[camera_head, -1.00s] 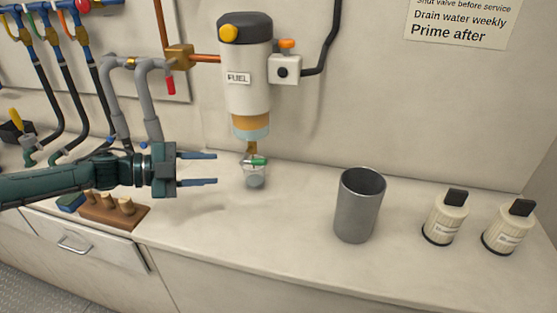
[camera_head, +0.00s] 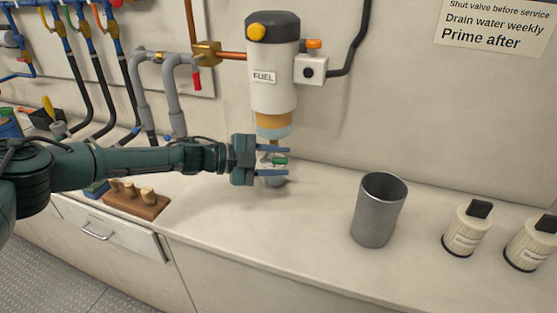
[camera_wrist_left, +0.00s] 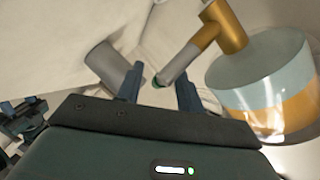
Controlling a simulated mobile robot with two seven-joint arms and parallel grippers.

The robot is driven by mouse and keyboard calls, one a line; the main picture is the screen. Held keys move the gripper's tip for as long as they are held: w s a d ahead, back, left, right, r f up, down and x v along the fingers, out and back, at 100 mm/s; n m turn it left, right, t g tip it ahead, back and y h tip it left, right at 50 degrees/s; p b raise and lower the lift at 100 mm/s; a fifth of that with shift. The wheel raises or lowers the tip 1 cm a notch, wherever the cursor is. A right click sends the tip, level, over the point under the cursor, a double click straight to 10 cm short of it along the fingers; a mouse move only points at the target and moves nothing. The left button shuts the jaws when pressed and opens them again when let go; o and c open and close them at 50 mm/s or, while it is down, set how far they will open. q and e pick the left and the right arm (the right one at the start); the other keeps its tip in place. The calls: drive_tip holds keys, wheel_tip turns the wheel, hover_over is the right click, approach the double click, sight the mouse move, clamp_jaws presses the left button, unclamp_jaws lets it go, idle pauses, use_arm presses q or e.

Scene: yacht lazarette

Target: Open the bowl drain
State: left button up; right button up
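The fuel filter (camera_head: 272,75) hangs on the wall with its clear, amber-filled bowl (camera_head: 275,127) at the bottom. Below it is the drain, with a green-tipped lever (camera_head: 280,161). My left gripper (camera_head: 287,161) is open under the bowl, its fingers above and below the green tip. In the left wrist view the bowl (camera_wrist_left: 265,85) is at right, and the drain's grey lever (camera_wrist_left: 178,64) reaches from the brass stem to a green end between the open fingertips (camera_wrist_left: 159,88). I see no grip on it. My right gripper is not in view.
A small clear cup (camera_head: 275,181) sits under the drain, partly hidden by my gripper. A metal cup (camera_head: 378,212) and two cream bottles (camera_head: 466,230) stand to the right. A wooden block with pegs (camera_head: 137,200) lies to the left. Pipes (camera_head: 176,100) run behind my arm.

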use_arm(q)
drive_tip(key=shift+d, duration=0.2)
clamp_jaws()
idle(0.3)
